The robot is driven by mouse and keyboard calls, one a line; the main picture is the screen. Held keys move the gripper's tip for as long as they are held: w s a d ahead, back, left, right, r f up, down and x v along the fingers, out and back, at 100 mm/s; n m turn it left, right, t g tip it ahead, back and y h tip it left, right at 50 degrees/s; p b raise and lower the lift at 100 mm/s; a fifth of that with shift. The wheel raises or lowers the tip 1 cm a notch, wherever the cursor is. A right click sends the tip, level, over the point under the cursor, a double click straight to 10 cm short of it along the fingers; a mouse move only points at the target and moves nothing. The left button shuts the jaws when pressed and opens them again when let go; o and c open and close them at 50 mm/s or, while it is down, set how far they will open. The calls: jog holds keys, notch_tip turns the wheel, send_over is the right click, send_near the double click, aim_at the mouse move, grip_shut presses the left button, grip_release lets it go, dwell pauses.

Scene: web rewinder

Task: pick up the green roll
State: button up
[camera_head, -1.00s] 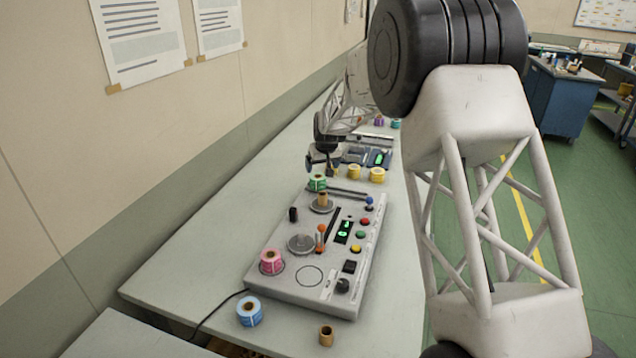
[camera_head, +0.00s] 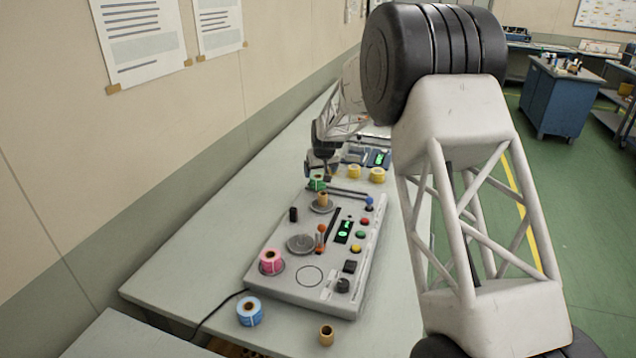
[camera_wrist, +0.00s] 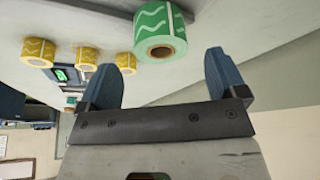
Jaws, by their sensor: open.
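The green roll (camera_wrist: 160,35) has a brown core and pale wavy lines. In the wrist view it sits at the upper middle, beyond and between my gripper's two blue fingers. My gripper (camera_wrist: 165,72) is open, and nothing is between its fingertips. In the head view the green roll (camera_head: 317,182) stands by the far left corner of the rewinder panel, partly covered by my gripper (camera_head: 322,172), which is just above and behind it. I cannot tell whether the fingers touch the roll.
The grey rewinder panel (camera_head: 283,283) carries knobs, a pink roll (camera_head: 270,261) and a brown core (camera_head: 323,200). A blue roll (camera_head: 249,311) and a loose core (camera_head: 326,335) stand nearer. Yellow rolls (camera_head: 377,175) stand right of my gripper. The table (camera_head: 215,235) is clear at left.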

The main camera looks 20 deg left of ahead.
aim_at(319, 177)
jog(key=shift+f, duration=0.1)
jog(key=shift+x, duration=2.5)
jog(key=shift+w, duration=0.1)
jog(key=c, duration=1)
jog(key=shift+c, duration=0.2)
notch_tip(319, 177, up, 10)
